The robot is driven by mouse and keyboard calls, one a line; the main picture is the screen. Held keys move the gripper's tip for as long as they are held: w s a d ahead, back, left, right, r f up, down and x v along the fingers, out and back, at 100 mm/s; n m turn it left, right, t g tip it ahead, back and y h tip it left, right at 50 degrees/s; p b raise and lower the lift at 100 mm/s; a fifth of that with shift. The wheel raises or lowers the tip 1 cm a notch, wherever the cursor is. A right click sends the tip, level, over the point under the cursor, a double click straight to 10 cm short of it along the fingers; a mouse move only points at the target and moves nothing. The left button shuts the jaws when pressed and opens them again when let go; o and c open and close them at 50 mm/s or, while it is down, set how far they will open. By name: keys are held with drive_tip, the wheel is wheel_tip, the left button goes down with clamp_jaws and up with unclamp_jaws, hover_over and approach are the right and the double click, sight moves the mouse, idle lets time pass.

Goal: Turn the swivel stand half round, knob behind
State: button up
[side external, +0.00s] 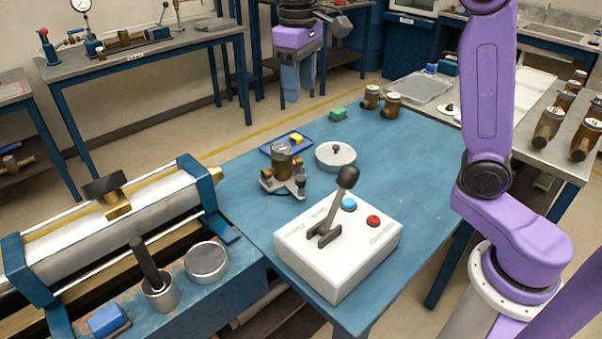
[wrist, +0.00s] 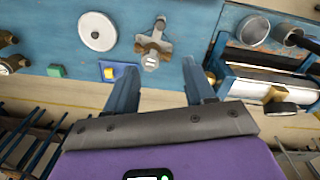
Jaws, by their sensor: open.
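The swivel stand (side external: 293,190) is a small grey base on the blue bench, carrying a brass meter (side external: 281,160). Its dark knob (side external: 300,181) is at the front right in the side view, towards the lever box. In the wrist view the stand (wrist: 152,62) lies beyond the fingertips, with the knob (wrist: 160,21) at its far end. My gripper (side external: 293,92) is open and empty, pointing down, high and behind the stand in the side view. In the wrist view my gripper (wrist: 160,65) shows both fingers wide apart, touching nothing.
A grey round lid (side external: 335,156) stands close right of the stand. A blue tray (side external: 268,149) with a yellow block (side external: 296,139) and a green block (side external: 338,114) are behind. The white lever box (side external: 340,250) is in front; a cylinder rig (side external: 120,225) is left.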

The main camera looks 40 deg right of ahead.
approach(302, 178)
wheel_tip(302, 178, down, 9)
drive_tip(key=shift+w+d+r, duration=0.1)
drive_tip(key=shift+w+r, duration=0.05)
drive_tip(key=shift+w, duration=0.05)
idle(0.6)
clamp_jaws()
